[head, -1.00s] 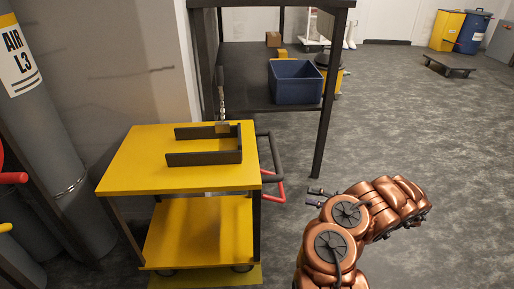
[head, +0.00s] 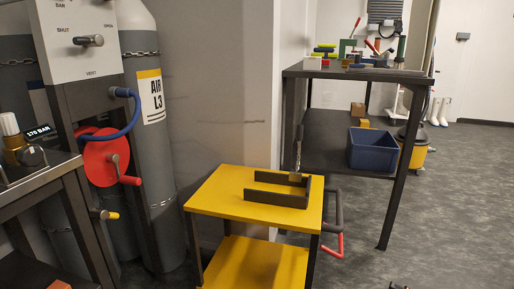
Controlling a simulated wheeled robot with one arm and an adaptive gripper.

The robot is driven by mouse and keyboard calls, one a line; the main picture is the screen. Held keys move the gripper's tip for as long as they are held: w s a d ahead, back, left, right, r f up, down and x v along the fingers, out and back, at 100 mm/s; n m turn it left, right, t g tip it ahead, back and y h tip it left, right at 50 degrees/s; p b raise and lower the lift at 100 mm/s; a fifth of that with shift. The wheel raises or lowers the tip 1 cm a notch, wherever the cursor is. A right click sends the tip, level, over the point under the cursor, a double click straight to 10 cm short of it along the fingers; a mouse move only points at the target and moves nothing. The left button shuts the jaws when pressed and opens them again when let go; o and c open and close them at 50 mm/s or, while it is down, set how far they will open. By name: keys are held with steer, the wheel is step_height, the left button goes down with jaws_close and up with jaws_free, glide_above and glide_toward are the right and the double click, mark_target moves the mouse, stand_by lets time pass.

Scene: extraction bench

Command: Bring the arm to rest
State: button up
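Only a small dark bit of my gripper (head: 399,286) shows at the bottom edge of the head view, right of the yellow cart. It is over the grey floor and apart from the cart and the bench. The rest of my gripper and my arm are out of the frame. Whether the fingers are open or shut, or hold anything, cannot be seen.
The yellow cart (head: 215,193) carries a dark U-shaped bracket (head: 278,197). A dark bench (head: 315,72) with tools stands behind, a blue bin (head: 373,150) on its lower shelf. A gas cylinder (head: 150,150) and valve panel (head: 85,25) are left. Floor at right is clear.

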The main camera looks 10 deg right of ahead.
steer(key=w+a+r+n+g+y+p, duration=0.25)
steer(key=a+r+g+p, duration=0.35)
steer(key=a+r, duration=0.75)
steer(key=w+a+r+n+g+y+p, duration=0.2)
steer(key=a+r+n+g+p, duration=0.35)
steer(key=a+r, duration=0.8)
steer(key=s+a+r+g+h+p, duration=0.1)
steer(key=s+a+r+p, duration=0.25)
steer(key=r, duration=0.35)
steer(key=s+a+r+g+h+p, duration=0.1)
steer(key=s+a+r+g+p, duration=0.1)
steer(key=a+r+p, duration=0.3)
steer(key=s+a+r+n+g+h+p, duration=0.1)
steer(key=s+a+r+h+p, duration=0.3)
steer(key=s+r, duration=0.3)
steer(key=s+a+r+n+g+h+p, duration=0.1)
steer(key=s+r+n+g+h+p, duration=0.15)
steer(key=s+r+p, duration=0.4)
steer(key=s+d+r+m+t+h+p, duration=0.1)
steer(key=s+d+r+h+p, duration=0.3)
steer(key=s+r+p, duration=0.1)
steer(key=s+d+r+m+t+h+p, duration=0.1)
steer(key=s+d+r+t+h+p, duration=0.1)
steer(key=s+d+r+h+p, duration=0.2)
steer(key=s+r+p, duration=0.1)
steer(key=s+p, duration=0.2)
steer(key=s, duration=0.3)
steer(key=shift+d+r+h, duration=0.15)
steer(key=shift+r+h, duration=0.15)
steer(key=shift+r, duration=0.1)
